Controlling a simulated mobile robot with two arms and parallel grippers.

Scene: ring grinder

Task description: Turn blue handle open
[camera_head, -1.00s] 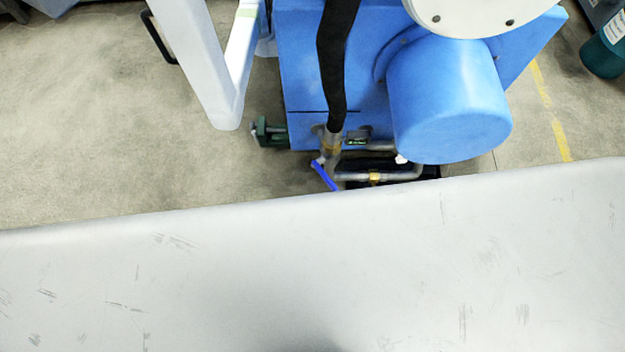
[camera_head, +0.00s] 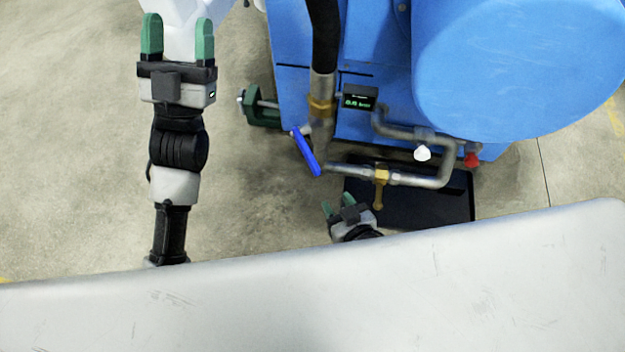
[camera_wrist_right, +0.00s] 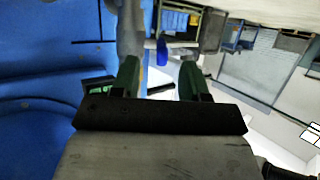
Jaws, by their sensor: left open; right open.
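The blue handle (camera_head: 306,153) is a slim bar on the vertical pipe at the machine's lower front, slanting down to the right in the head view. In the right wrist view the blue handle (camera_wrist_right: 162,52) shows small between and beyond my fingers. My right gripper (camera_head: 339,205) is open and empty, below and a little right of the handle, apart from it. It also shows in the right wrist view (camera_wrist_right: 160,75). My left gripper (camera_head: 178,38) is open and empty, raised well to the left of the machine.
The blue machine (camera_head: 345,50) has a large round blue housing (camera_head: 520,65) at right. A horizontal pipe with a brass valve (camera_head: 381,178), a white knob (camera_head: 422,153) and a red knob (camera_head: 472,160) sits beside the handle. A black tray (camera_head: 455,205) lies below. Open floor lies left.

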